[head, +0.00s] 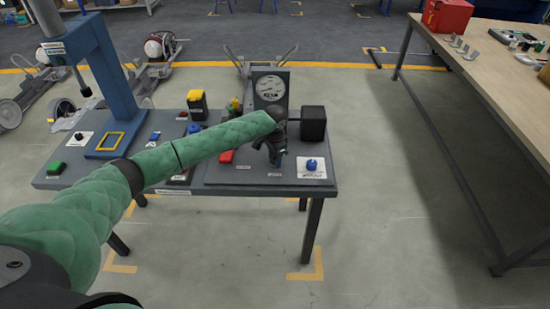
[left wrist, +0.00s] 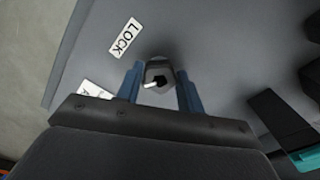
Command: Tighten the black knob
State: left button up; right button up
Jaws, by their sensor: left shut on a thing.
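The black knob (left wrist: 159,68) shows in the left wrist view between two blue fingers, with a white mark and a dark centre on it. A white LOCK label (left wrist: 124,38) lies on the grey panel to its upper left. My left gripper (head: 276,158) reaches down to the panel in the head view and is shut on the knob (left wrist: 160,82). In the head view the gripper hides the knob. My right gripper is in neither view.
On the grey table (head: 322,182), a round gauge (head: 270,88) stands behind the gripper. A black box (head: 313,123) and a blue knob (head: 311,164) are to its right. A blue press (head: 95,75) stands left. A wooden bench (head: 500,70) is at right, with clear floor between.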

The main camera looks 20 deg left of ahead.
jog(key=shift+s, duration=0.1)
pick_arm(q)
jog(key=shift+m, duration=1.6)
jog(key=m, duration=0.2)
jog(key=shift+m, duration=0.3)
jog(key=m, duration=0.3)
jog(key=shift+w, duration=0.1)
jog(key=shift+m, duration=1.6)
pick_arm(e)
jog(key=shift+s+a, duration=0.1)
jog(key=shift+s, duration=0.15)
pick_arm(q)
jog(key=shift+m, duration=0.3)
